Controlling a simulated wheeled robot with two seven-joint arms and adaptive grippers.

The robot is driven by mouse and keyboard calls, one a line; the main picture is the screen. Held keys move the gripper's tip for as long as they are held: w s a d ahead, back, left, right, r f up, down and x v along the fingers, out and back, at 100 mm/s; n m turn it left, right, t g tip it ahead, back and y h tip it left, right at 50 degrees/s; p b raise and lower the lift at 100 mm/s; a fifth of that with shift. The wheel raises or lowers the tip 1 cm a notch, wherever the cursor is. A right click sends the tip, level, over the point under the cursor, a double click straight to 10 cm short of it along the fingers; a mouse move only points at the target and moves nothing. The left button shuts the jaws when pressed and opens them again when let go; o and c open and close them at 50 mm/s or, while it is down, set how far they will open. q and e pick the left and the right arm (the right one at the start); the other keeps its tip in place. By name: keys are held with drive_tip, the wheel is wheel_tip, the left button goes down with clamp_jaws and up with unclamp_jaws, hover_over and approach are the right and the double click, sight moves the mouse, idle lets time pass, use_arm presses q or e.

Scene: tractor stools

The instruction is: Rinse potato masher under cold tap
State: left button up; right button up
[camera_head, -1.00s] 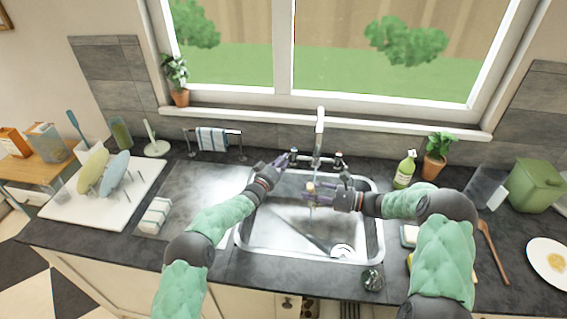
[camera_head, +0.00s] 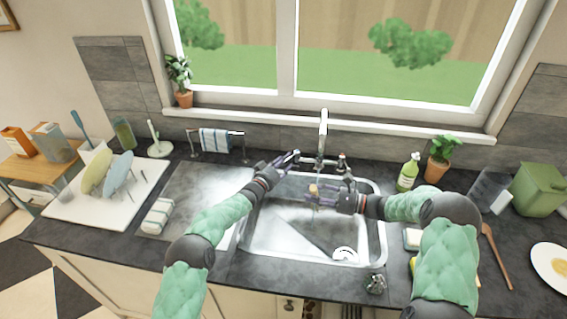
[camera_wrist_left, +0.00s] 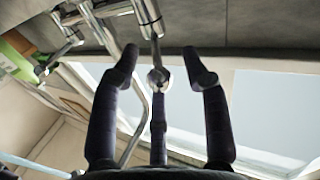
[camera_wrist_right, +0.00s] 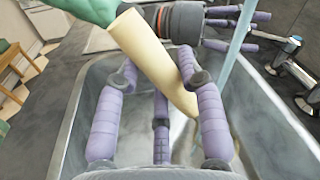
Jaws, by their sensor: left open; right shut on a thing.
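The potato masher shows as a pale cream handle (camera_wrist_right: 150,55) in the right wrist view and as a small tan piece (camera_head: 313,189) in the head view. Its metal head cannot be made out. My right gripper (camera_head: 318,193) is shut on the masher, over the sink (camera_head: 262,247). The tap (camera_head: 323,130) stands behind the sink. A pale blue, water-like stream (camera_wrist_right: 238,40) shows beside the handle in the right wrist view. My left gripper (camera_head: 291,157) is open at the left tap knob (camera_wrist_left: 155,76), which lies between its fingers; contact cannot be told.
A right tap knob (camera_head: 342,165) is close to my right gripper. A green soap bottle (camera_head: 408,173) and potted plant (camera_head: 440,158) stand right of the sink. A dish rack with plates (camera_head: 70,209) is at left. The drainboard (camera_head: 190,195) has clear room.

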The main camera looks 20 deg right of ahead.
use_arm(q)
drive_tip(key=shift+r, duration=0.1)
wheel_tip(320, 180, up, 10)
drive_tip(key=shift+f, duration=0.1)
idle(0.3)
drive_tip(key=c, duration=0.3)
drive_tip(key=shift+f, duration=0.15)
drive_tip(key=c, duration=0.5)
drive_tip(key=a+f+n, duration=0.1)
drive_tip(key=n, duration=0.2)
drive_tip(key=s+a+f+n+t+y, duration=0.1)
drive_tip(key=a+f+n, duration=0.1)
drive_tip(key=n, duration=0.2)
drive_tip(key=a+f+n, duration=0.1)
drive_tip(key=f+n, duration=0.1)
drive_tip(key=n, duration=0.1)
drive_tip(key=shift+s+a+t, duration=0.25)
drive_tip(key=shift+s+t, duration=0.15)
clamp_jaws()
drive_tip(key=s+a+f+n+t+y, duration=0.2)
drive_tip(key=a+f+n+y, duration=0.35)
drive_tip(key=n, duration=0.65)
drive_tip(key=w+d+h, duration=0.2)
drive_tip(key=w+d, duration=0.2)
drive_tip(key=d, duration=0.2)
drive_tip(key=shift+w+d+f, duration=0.15)
drive_tip(key=shift+w+d, duration=0.1)
drive_tip(key=shift+d, duration=0.15)
